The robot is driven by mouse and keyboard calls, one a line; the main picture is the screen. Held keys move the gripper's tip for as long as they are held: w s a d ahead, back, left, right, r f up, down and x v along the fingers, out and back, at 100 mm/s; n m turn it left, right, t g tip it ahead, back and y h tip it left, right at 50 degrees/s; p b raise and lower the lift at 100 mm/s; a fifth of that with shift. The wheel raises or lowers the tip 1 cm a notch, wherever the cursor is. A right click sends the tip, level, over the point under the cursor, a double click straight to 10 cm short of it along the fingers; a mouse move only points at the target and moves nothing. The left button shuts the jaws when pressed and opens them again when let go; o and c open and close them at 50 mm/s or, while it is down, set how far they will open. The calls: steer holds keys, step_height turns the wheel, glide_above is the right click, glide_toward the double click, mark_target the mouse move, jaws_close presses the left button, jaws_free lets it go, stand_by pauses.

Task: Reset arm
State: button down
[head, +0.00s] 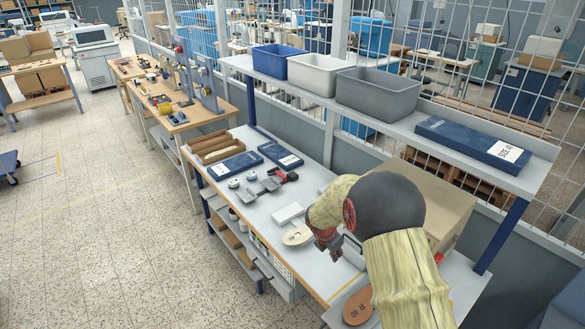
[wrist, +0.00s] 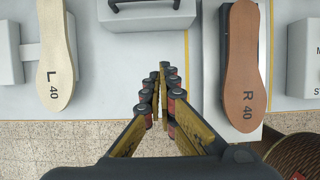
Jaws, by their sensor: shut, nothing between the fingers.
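My gripper (wrist: 161,95) is shut and empty in the wrist view, its fingertips between two insoles and touching neither. In the head view my gripper (head: 328,243) hangs over the workbench (head: 232,206), partly hidden by my arm. A beige insole marked L 40 (wrist: 54,55) is left of it, over a pale block; it also shows in the head view (head: 297,236). A brown insole marked R 40 (wrist: 242,65) is right of it on a pale raised support; it also shows in the head view (head: 358,308). A pale block with a black handle (wrist: 150,18) is ahead.
A shelf above the bench bears blue (head: 279,61), white (head: 318,74) and grey (head: 378,94) bins and a dark blue box (head: 474,143). A cardboard box (head: 440,205) stands behind my arm. Blue boxes (head: 234,166) and small tools lie at the bench's left end.

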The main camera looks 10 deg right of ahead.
steer(key=s+f+m+g, duration=0.2)
steer(key=s+m, duration=0.4)
steer(key=s+a+r+m+t+y+b, duration=0.1)
steer(key=s+a+r+m+b, duration=0.1)
steer(key=s+r+m, duration=0.4)
steer(key=s+a+r+m+t+y+b, duration=0.1)
steer(key=s+a+r+m+t+b, duration=0.1)
steer(key=s+r+m+b, duration=0.3)
steer(key=s+a+r+m+t+y+b, duration=0.1)
steer(key=s+r+m, duration=0.6)
steer(key=s, duration=1.2)
step_height(320, 180, up, 4)
steer(key=a+t+b, duration=0.1)
steer(key=a+b, duration=0.1)
steer(key=b, duration=0.1)
steer(key=shift+a+r+y, duration=0.25)
steer(key=shift+a+y, duration=0.05)
steer(key=shift+y, duration=0.1)
